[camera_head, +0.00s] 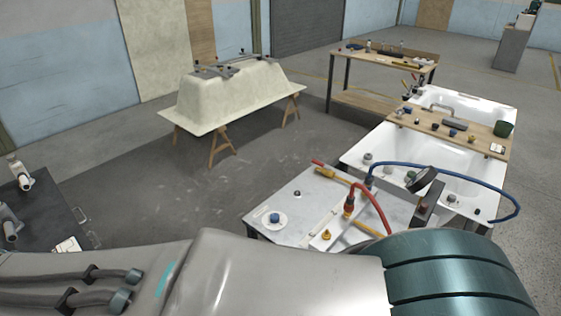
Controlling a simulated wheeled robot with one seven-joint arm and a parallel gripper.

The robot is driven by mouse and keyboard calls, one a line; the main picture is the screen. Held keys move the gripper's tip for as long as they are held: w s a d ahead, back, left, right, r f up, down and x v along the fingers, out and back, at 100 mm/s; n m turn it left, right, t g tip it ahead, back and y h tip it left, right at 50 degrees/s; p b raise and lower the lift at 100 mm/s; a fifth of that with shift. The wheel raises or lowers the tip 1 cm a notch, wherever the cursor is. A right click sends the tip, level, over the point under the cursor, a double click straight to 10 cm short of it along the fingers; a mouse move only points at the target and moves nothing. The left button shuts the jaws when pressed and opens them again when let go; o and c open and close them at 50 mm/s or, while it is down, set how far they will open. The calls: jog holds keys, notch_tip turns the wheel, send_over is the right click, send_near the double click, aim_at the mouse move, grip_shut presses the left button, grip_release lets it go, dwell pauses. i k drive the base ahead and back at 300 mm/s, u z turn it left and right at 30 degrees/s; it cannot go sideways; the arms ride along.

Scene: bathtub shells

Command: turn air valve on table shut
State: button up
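A light grey work table (290,190) stands right of centre, just beyond my arm. On it are brass and red air fittings (348,208) with a red hose (376,192) arching over to the right. A brass piece with a red end (328,171) sticks up to the left of the hose. A yellow bar (364,230) lies low beside the fittings. I cannot tell which of these is the valve's handle or how it is turned. My arm covers the table's near part.
A blue hose (445,167) loops right past a dark round gauge-like part (425,181). A white bathtub (363,147) with a wooden board (465,140) across it stands behind. A cream shell (230,95) rests on trestles. A dark cart (50,210) stands left; open floor lies between.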

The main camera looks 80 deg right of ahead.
aim_at(319, 163)
jog(key=i, duration=0.45)
jog(key=z, duration=1.45)
jog(key=i, duration=1)
jog(key=z, duration=1.05)
jog(key=i, duration=0.2)
jog(key=z, duration=1.6)
jog(key=i, duration=0.5)
